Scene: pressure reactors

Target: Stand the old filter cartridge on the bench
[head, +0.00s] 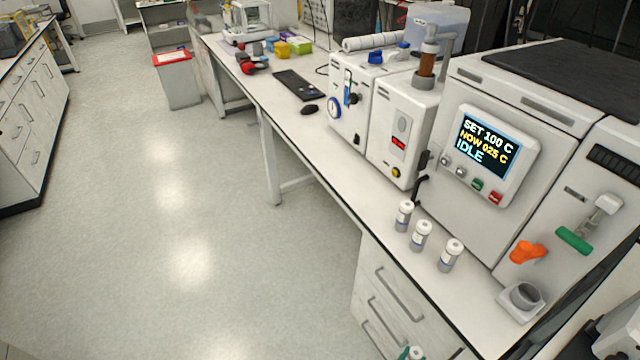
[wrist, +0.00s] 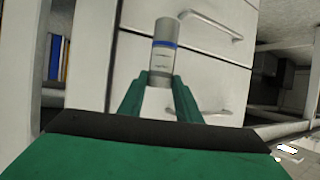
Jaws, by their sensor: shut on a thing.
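In the wrist view, my gripper (wrist: 160,80) is shut on a cartridge (wrist: 164,50), a pale cylinder with a blue band and a grey end. I take it as the old filter cartridge; its lower part is between the green fingers. In the head view, the held cartridge (head: 416,353) shows only at the bottom edge, beside a bit of green finger. It is in front of the drawers, below the bench top and apart from it. The white bench (head: 345,160) runs along the right side.
Three similar white-and-grey cartridges (head: 421,236) stand upright near the bench's front edge. Behind them is a reactor cabinet with a lit screen (head: 485,145) reading IDLE. A small holder (head: 522,297) sits to their right. Clear bench lies left of them, before the white instruments (head: 395,135).

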